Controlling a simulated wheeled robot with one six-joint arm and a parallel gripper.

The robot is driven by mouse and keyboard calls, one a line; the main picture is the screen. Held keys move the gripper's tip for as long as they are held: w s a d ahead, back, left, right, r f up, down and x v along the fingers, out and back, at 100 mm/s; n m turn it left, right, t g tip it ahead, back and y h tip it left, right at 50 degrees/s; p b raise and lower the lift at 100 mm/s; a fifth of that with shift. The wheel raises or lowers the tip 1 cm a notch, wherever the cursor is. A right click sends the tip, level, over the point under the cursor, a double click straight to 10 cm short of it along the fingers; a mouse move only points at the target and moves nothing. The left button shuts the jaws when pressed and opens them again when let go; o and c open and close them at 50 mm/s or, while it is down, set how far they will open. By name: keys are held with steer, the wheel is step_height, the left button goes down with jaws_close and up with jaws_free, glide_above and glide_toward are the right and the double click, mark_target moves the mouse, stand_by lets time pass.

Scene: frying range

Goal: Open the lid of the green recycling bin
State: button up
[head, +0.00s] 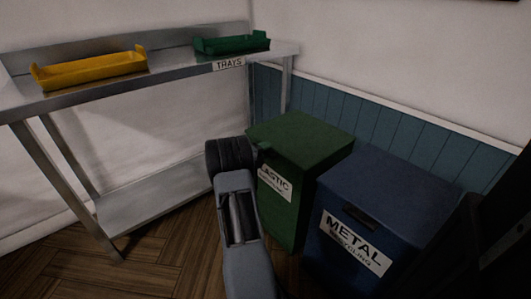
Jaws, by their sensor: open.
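The green recycling bin (303,140) stands against the blue panelled wall, right of the steel table, and its lid looks shut. A white label (275,183) on its front reads "LASTIC", with its left end hidden behind my arm. A small dark piece (264,147) sits at the lid's front left edge; I cannot tell if it is the handle or part of my gripper. My grey arm with a black end rises from the bottom, just left of the bin's front. I cannot make out my gripper's fingers; they seem hidden behind the arm.
A blue bin (385,190) labelled METAL stands close on the green bin's right. A steel table (185,78) at the left holds a yellow tray (90,72) and a green tray (232,44). Wooden floor (165,245) is clear at the lower left. A dark object fills the right edge.

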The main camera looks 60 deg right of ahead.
jaws_close()
stand_by(0.3)
